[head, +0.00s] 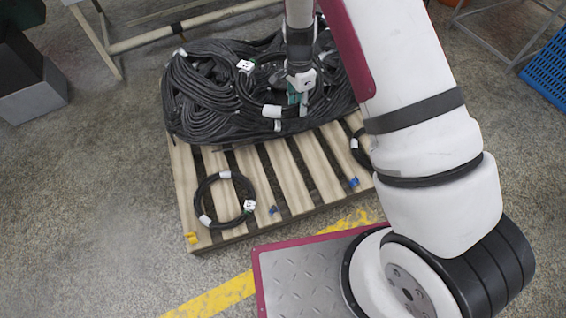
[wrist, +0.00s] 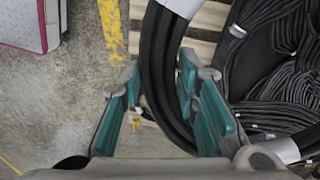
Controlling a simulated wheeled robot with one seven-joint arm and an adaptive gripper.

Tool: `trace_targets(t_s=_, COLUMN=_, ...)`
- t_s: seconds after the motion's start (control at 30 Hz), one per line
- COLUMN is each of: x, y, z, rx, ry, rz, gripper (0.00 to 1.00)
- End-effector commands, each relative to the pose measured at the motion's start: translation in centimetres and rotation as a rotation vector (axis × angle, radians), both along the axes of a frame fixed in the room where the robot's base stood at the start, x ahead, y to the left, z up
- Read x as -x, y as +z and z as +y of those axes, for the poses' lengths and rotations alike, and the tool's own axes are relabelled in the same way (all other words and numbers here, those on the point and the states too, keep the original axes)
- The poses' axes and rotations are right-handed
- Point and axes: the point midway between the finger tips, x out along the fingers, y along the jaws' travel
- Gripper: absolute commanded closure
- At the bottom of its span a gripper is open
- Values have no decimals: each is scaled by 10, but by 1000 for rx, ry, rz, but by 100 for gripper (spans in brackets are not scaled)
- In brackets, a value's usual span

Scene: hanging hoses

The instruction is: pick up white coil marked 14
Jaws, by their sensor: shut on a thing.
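I see no coil that is white all over; the coils are black hose with white bands and tags, and I cannot read a 14. My gripper (head: 300,92) is over the big heap of black hose (head: 203,105) at the back of the pallet. In the wrist view my gripper (wrist: 158,72) has teal fingers on either side of a black hose coil (wrist: 165,50), with a white band (wrist: 183,5) at the top edge. The fingers are shut on this hose. In the head view the held coil blends into the heap and is partly hidden.
The wooden pallet (head: 185,187) bears a separate small black coil (head: 207,182) with white bands at front left. Another coil (head: 361,148) is partly behind my arm. A grey bin (head: 35,92) stands left, a blue crate (head: 548,72) right. Floor left of the pallet is clear.

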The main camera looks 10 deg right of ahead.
Motion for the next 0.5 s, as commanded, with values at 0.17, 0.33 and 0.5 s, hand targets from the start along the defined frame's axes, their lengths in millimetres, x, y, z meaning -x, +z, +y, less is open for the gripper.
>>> trace_targets(t_s=0.17, x=-28, y=-78, z=8, rx=6, ry=-367, rz=46, gripper=100)
trace_targets(t_s=0.33, x=-46, y=-146, z=14, rx=-9, ry=-728, rz=92, gripper=100)
trace_targets(t_s=0.5, x=-60, y=-214, z=20, rx=-40, ry=-1082, rz=136, gripper=100)
